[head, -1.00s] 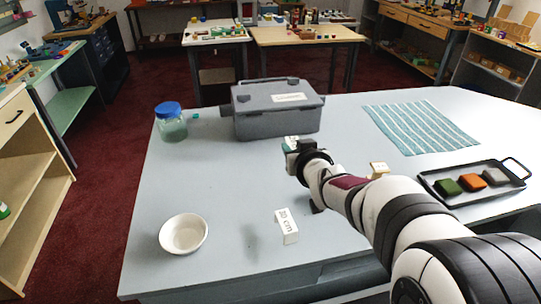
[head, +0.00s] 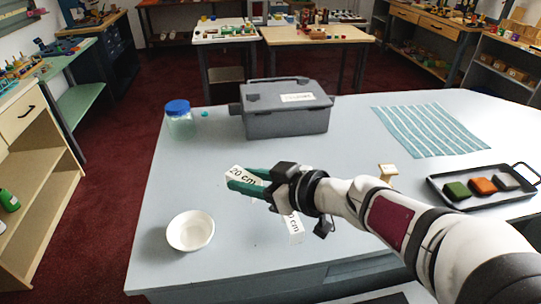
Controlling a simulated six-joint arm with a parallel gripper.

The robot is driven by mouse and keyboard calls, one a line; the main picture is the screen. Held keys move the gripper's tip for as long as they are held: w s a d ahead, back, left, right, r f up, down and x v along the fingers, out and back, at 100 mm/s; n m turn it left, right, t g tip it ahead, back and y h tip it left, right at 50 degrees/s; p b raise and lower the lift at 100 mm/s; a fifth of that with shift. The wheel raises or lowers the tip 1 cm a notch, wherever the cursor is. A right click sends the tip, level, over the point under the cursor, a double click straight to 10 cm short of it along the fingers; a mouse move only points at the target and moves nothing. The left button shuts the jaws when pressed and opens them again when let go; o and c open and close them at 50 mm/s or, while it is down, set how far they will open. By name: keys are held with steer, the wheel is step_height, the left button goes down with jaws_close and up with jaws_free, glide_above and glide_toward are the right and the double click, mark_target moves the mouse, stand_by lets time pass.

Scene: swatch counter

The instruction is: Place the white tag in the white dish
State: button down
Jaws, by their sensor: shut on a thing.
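My gripper (head: 247,182), with green fingers, is shut on a white tag (head: 238,174) that reads "20 cm". It holds the tag above the counter, behind and to the right of the white dish. The white dish (head: 190,231) is round, looks empty and sits at the front left of the counter. A second white tag (head: 296,230) with "cm" lettering lies on the counter right of the dish, partly hidden by my gripper.
A grey toolbox (head: 287,119) and a blue-lidded jar (head: 181,124) stand at the back. A small tan block (head: 388,171), a striped cloth (head: 431,130) and a black tray (head: 438,188) with colored swatches are at right. Counter around the dish is clear.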

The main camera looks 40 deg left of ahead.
steer(key=shift+n+g, duration=0.3)
steer(key=shift+g, duration=0.1)
steer(key=s+a+f, duration=0.4)
steer(key=s+a, duration=0.1)
steer(key=s+a+f, duration=0.3)
steer(key=shift+a, duration=0.2)
steer(key=f, duration=0.4)
steer(key=shift+s+a, duration=0.2)
steer(key=shift+a, duration=0.15)
steer(key=shift+f, duration=0.25)
steer(key=shift+f, duration=0.3)
steer(key=c, duration=0.5)
jaws_free()
steer(key=shift+r, duration=0.15)
